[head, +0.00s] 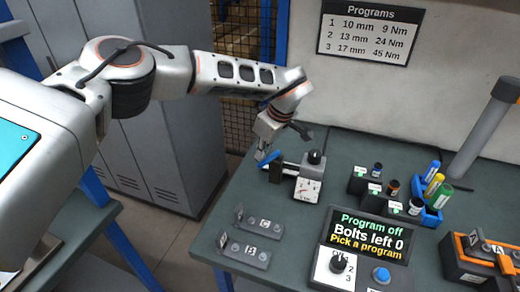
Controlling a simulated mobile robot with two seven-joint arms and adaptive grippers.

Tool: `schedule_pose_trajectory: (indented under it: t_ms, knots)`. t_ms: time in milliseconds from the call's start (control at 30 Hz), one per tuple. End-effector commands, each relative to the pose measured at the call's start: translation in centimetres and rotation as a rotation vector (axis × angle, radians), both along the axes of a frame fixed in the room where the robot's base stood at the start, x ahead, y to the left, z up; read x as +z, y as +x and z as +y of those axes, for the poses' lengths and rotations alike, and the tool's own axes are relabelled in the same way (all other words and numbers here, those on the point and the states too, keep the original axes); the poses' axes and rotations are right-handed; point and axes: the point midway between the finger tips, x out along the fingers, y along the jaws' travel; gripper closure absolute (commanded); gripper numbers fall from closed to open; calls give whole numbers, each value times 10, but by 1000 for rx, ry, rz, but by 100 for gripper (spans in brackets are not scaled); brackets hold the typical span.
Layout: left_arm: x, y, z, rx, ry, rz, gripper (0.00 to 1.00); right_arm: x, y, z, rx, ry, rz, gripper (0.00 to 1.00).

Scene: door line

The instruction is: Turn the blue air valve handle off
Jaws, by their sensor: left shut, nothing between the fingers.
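The blue valve handle (269,159) shows at the far left corner of the bench, beside a black block and a unit with a white dial gauge (307,189) and a black knob (314,157). My left gripper (262,152) points down at the handle from above, its fingers shut with nothing between them. The fingertips are at or very close to the handle; I cannot tell whether they touch it. The gripper hides part of the handle, so its exact angle is hard to read. My right gripper is not in view.
A display (367,233) reads "Program off, Bolts left 0, Pick a program", above a selector knob and blue button. Sockets on black blocks, a blue holder (432,215) with coloured cylinders, and grey plates (250,252) stand on the bench. A grey post rises at right.

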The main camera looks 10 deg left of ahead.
Motion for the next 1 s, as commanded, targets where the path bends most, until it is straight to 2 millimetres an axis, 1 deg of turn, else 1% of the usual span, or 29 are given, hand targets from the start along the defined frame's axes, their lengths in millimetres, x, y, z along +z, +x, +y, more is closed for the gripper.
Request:
schedule_pose_trajectory:
  t_ms: [200, 500, 733, 1000]
  knots:
    - [0, -6, -8, 177, 0, 0, 100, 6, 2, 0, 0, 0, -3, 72]
    - [0, -11, -16, 342, 1, 0, 100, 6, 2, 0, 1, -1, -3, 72]
    - [0, -13, -19, 398, 0, 1, 100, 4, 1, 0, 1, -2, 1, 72]
    - [0, -14, -20, 407, 0, 2, 100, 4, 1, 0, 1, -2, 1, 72]
